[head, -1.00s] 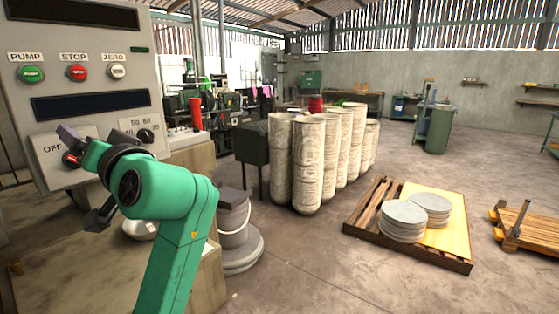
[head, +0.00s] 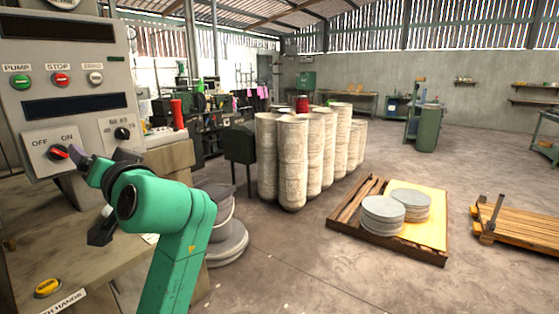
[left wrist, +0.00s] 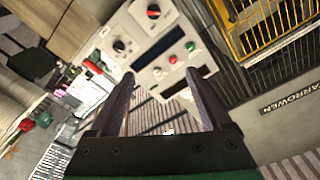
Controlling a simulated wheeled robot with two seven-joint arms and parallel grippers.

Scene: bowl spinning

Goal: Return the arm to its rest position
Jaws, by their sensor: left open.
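My left arm comes up from the bottom left of the head view, and its left gripper (head: 88,198) is in front of the grey control panel (head: 85,140). The gripper is open, with nothing between its fingers. The red OFF/ON knob (head: 58,152) shows just left of the upper fingertip; I cannot tell the depth gap. In the left wrist view, the two dark fingers of the gripper (left wrist: 160,80) stand apart, with the panel (left wrist: 150,45) beyond them and a red-tipped knob (left wrist: 153,12) at the top. My right gripper is not in view.
A worktop with a yellow button (head: 47,287) lies below the panel. A grey bucket (head: 222,212) stands right of my arm. Tall pale cylinders (head: 292,160) and a pallet (head: 385,258) with stacked discs stand farther right. Open floor lies between.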

